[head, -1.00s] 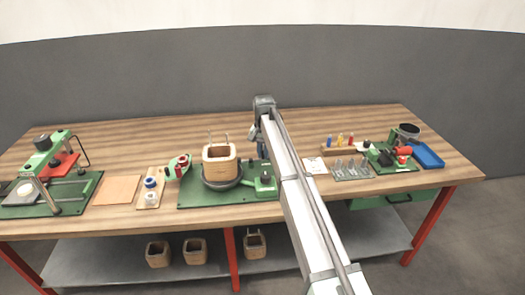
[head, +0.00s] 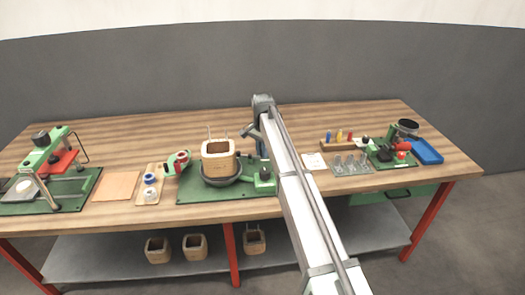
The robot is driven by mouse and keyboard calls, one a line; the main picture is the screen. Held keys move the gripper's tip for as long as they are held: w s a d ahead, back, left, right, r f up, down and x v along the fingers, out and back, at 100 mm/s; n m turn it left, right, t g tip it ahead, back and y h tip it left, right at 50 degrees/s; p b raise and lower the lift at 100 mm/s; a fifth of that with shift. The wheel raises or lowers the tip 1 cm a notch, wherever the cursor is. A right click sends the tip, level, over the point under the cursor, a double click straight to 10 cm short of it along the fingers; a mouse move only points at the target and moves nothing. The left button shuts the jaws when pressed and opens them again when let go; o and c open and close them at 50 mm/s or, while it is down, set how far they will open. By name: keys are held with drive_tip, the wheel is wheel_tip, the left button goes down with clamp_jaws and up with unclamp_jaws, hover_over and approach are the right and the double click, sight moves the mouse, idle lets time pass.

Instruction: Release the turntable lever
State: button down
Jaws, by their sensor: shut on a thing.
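The turntable (head: 222,182) is a dark round plate on a green base plate (head: 205,194). A square tan coil former (head: 218,166) with two thin upright pins sits on it. A green block (head: 264,184) stands at the right of the turntable, where the lever area is; the lever itself is not clearly visible. My gripper (head: 261,152) is just above and behind this block, mostly hidden by my pale forearm. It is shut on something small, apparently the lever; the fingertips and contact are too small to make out.
Left of the turntable are a red and green holder (head: 178,162), a spool board (head: 150,184), a tan sheet (head: 116,186) and a green press (head: 48,160). Right are metal pegs (head: 352,165) and a blue tray (head: 428,152). The rear tabletop is mostly clear.

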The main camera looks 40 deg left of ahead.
drive_tip(key=c, duration=1.1)
unclamp_jaws()
wheel_tip(320, 180, up, 14)
drive_tip(key=shift+f, duration=0.15)
